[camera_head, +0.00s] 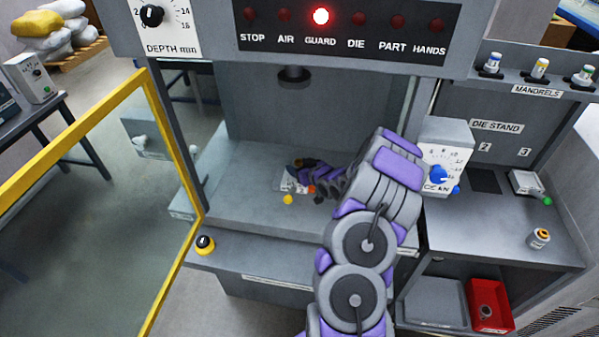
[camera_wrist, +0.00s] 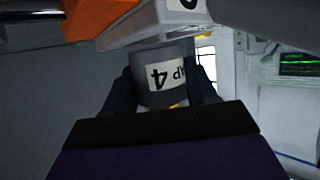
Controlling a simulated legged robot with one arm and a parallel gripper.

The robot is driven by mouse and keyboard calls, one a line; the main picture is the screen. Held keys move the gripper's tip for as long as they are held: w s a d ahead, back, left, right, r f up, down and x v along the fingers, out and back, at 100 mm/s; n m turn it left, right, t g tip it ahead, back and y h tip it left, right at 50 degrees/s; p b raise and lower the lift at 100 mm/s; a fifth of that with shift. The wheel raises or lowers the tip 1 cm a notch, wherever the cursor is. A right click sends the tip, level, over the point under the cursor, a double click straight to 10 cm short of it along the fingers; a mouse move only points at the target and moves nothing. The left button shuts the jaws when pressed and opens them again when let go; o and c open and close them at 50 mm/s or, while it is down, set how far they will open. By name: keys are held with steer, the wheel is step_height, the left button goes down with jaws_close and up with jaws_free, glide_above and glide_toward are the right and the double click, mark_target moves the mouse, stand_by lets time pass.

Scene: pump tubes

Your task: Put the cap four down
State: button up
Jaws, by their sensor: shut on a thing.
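In the wrist view a grey cylindrical cap (camera_wrist: 163,58) carries a white label with a 4 and part of a word, seen upside down. It is the cap four. My gripper (camera_wrist: 162,88) has its dark fingers on both sides of the cap and is shut on it. In the head view my gripper (camera_head: 300,163) is small and dark, reaching into the press bay low over its floor (camera_head: 250,205). The cap cannot be made out in the head view.
A pale labelled part (camera_wrist: 150,25) and an orange part (camera_wrist: 95,15) lie close beyond the cap. A yellow knob (camera_head: 288,199) is near my gripper. A yellow-framed guard (camera_head: 175,140) stands open at left. The die stand (camera_head: 500,215) and red bin (camera_head: 490,312) are at right.

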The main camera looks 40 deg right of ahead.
steer(key=shift+a+f, duration=0.7)
steer(key=shift+a, duration=0.35)
steer(key=o, duration=0.8)
steer(key=shift+d, duration=0.1)
steer(key=o, duration=0.4)
steer(key=shift+w+d+f, duration=0.1)
steer(key=shift+d+f, duration=0.05)
steer(key=shift+d, duration=0.35)
steer(key=shift+a, duration=0.1)
steer(key=shift+a, duration=0.2)
